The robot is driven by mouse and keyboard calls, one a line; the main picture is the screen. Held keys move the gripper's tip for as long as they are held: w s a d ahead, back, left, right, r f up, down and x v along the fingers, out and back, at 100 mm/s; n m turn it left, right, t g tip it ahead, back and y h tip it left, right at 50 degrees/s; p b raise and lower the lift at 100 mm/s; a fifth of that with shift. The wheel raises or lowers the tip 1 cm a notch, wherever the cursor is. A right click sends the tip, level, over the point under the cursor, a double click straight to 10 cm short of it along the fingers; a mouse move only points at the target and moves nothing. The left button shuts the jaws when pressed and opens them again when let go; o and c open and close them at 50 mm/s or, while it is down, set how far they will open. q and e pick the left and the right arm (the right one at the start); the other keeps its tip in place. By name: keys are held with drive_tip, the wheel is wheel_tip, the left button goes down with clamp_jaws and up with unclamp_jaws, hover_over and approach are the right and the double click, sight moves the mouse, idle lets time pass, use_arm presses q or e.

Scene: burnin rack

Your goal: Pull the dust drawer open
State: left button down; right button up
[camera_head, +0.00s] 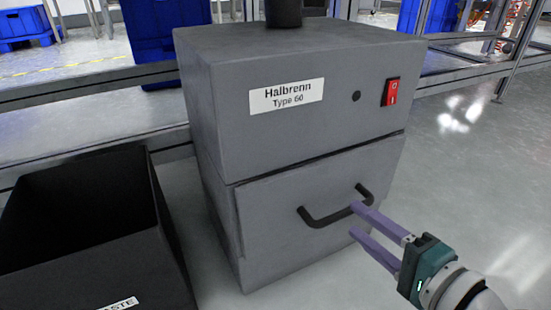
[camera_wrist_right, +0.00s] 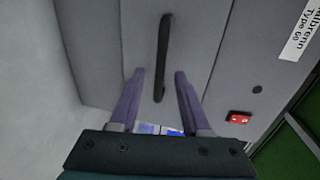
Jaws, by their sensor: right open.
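The dust drawer (camera_head: 290,225) is the lower front of a grey cabinet labelled "Halbrenn Type 60" (camera_head: 205,95). Its front looks flush with the cabinet. A black bar handle (camera_head: 325,219) runs across it; it also shows in the right wrist view (camera_wrist_right: 163,50). My right gripper (camera_head: 357,220) is open, with purple fingers pointing at the handle's right end. In the right wrist view my right gripper (camera_wrist_right: 160,72) has its fingers on either side of the handle's near end. I cannot tell whether they touch it. My left gripper is not in view.
An open black bin (camera_head: 140,255) with a partly visible label stands left of the cabinet. A red switch (camera_head: 391,92) is at the upper right of the cabinet front. A metal frame (camera_head: 90,90) runs behind. The floor (camera_head: 470,180) to the right is clear.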

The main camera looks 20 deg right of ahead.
sight(349, 214)
drive_tip(key=b+x, duration=0.1)
drive_tip(key=x, duration=0.3)
drive_tip(key=shift+w+b, duration=0.2)
drive_tip(key=shift+b, duration=0.1)
drive_tip(key=shift+s, duration=0.1)
clamp_jaws()
idle(1.0)
